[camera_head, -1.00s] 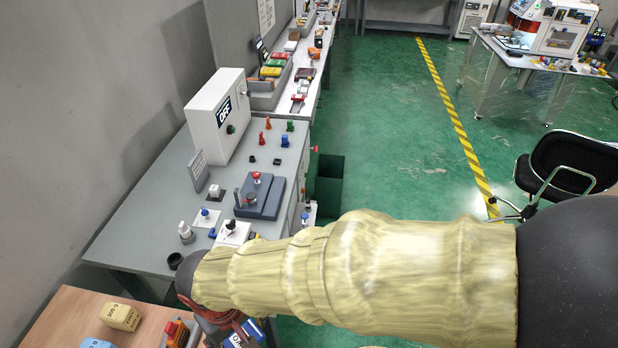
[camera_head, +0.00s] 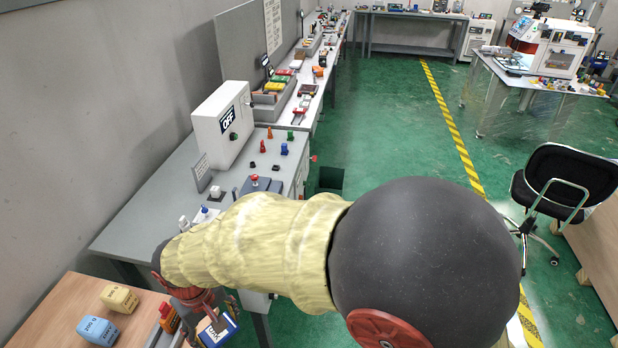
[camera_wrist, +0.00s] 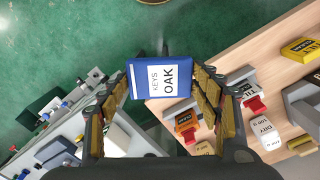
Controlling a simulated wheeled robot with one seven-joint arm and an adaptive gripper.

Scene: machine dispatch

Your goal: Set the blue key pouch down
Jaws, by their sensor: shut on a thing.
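The blue key pouch (camera_wrist: 145,84) has a white label reading "KEYS OAK". My gripper (camera_wrist: 152,92) is shut on it in the wrist view, with one finger on each side. The pouch hangs in front of the gap between the wooden table and the grey bench, with green floor behind it. In the head view the pouch (camera_head: 217,331) shows at the bottom, at the end of my arm, near the right edge of the wooden table. My gripper is mostly hidden there by my own arm.
The wooden table (camera_head: 65,300) bears a yellow block (camera_head: 120,298), a blue block (camera_head: 97,330) and an orange-red item (camera_head: 168,317). The grey bench (camera_head: 135,212) bears a white OFF box (camera_head: 222,124) and small parts. A black chair (camera_head: 565,185) stands at right.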

